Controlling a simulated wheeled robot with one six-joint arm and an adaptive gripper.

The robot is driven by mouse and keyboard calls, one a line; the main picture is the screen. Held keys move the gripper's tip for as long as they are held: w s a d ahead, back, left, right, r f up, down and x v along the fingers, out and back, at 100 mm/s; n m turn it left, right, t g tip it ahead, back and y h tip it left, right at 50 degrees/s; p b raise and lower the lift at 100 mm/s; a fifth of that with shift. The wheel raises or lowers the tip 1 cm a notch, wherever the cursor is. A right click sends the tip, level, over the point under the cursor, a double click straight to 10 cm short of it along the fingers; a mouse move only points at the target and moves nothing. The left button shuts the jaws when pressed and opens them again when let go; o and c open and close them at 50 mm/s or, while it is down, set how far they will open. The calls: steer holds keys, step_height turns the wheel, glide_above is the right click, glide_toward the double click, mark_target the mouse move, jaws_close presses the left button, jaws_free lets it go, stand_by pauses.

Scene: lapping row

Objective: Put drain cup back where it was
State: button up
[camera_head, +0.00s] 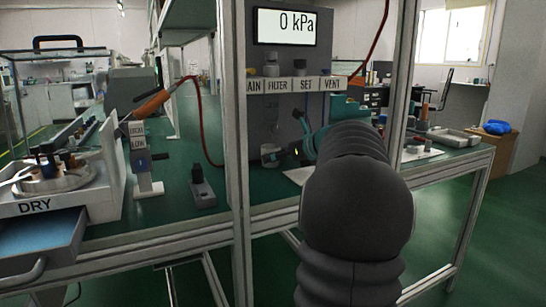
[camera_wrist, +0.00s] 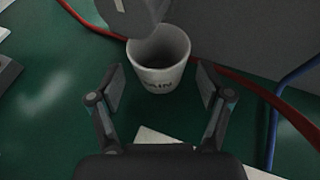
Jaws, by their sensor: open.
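The drain cup (camera_wrist: 160,68) is a whitish-grey, open-topped cup with dark lettering, partly readable as "AIN". In the wrist view it appears to stand on the green bench top, near the foot of a grey panel. A grey rounded part overlaps its rim at the upper left. My gripper (camera_wrist: 160,88) is open, with one finger to each side and nearer the camera than the cup; I see no contact. In the head view a small pale vessel (camera_head: 270,155) stands below the label strip, left of my arm; I cannot tell if it is the same cup.
A grey station (camera_head: 285,118) reads "0 kPa" above labels including FILTER, SET and VENT. A red hose (camera_wrist: 255,90) runs right of the cup, with a blue hose (camera_wrist: 274,125) farther right. A metal post (camera_head: 241,170) stands in front. A DRY tray (camera_head: 60,205) is at left.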

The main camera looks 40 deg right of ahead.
steer(key=v, duration=0.9)
steer(key=shift+s+d+p, duration=0.1)
steer(key=shift+s+p, duration=0.2)
steer(key=shift+p, duration=0.1)
steer(key=shift+c, duration=0.2)
stand_by(0.7)
